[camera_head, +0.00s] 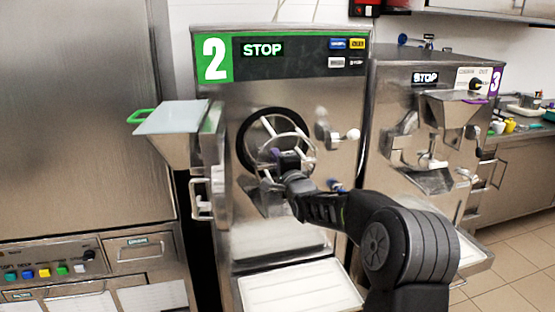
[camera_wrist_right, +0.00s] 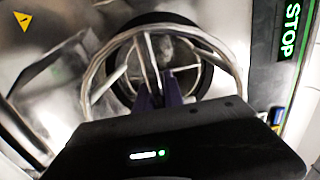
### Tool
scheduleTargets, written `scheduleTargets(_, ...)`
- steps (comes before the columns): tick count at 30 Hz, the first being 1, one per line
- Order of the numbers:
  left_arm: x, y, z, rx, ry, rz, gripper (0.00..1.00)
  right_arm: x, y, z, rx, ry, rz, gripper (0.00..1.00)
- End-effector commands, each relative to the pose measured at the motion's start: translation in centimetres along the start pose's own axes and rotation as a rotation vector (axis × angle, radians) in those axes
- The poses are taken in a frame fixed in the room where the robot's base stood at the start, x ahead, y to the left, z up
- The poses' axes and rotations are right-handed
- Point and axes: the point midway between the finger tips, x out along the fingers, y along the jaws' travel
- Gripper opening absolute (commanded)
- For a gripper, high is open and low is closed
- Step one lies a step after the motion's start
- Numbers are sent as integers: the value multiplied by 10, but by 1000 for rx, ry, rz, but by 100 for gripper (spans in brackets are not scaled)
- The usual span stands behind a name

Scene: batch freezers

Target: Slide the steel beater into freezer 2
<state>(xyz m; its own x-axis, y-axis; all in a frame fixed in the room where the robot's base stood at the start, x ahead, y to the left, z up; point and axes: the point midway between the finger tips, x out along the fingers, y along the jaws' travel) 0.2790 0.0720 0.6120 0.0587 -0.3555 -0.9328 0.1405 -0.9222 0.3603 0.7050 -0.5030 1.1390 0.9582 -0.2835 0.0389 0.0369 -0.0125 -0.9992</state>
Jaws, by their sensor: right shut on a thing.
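The steel beater (camera_head: 300,137), a ring with spokes, is at the dark round mouth (camera_head: 243,145) of freezer 2 (camera_head: 290,90). My right gripper (camera_head: 287,165) is shut on the beater, at a spoke or hub low on its near side; the exact grip is partly hidden. In the right wrist view the beater's ring (camera_wrist_right: 91,75) spans the picture in front of the black-rimmed opening, slightly off its centre. My right gripper's fingers (camera_wrist_right: 163,88) point toward the middle of the ring. How far the beater is inside cannot be told. My left gripper is not in view.
A hopper with a pale lid (camera_head: 172,117) sticks out left of freezer 2. A handle and knob (camera_head: 338,133) sit right of the mouth. A white tray (camera_head: 300,290) lies below. Freezer 3 (camera_head: 430,140) stands close on the right.

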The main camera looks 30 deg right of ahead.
Motion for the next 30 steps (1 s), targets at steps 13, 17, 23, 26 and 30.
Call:
scheduleTargets(13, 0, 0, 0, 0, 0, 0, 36, 11, -2, -1, -1, 0, -4, 0)
scheduleTargets(17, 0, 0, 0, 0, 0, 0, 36, 18, -2, -1, -1, 0, -5, 0)
scheduleTargets(23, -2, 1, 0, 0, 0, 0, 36, 31, -1, -1, -1, 0, -4, 0)
scheduleTargets(26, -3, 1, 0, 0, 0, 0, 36, 38, -2, -2, -2, 0, -5, 0)
scheduleTargets(30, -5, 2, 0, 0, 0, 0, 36, 47, -1, -2, -2, 0, -4, 0)
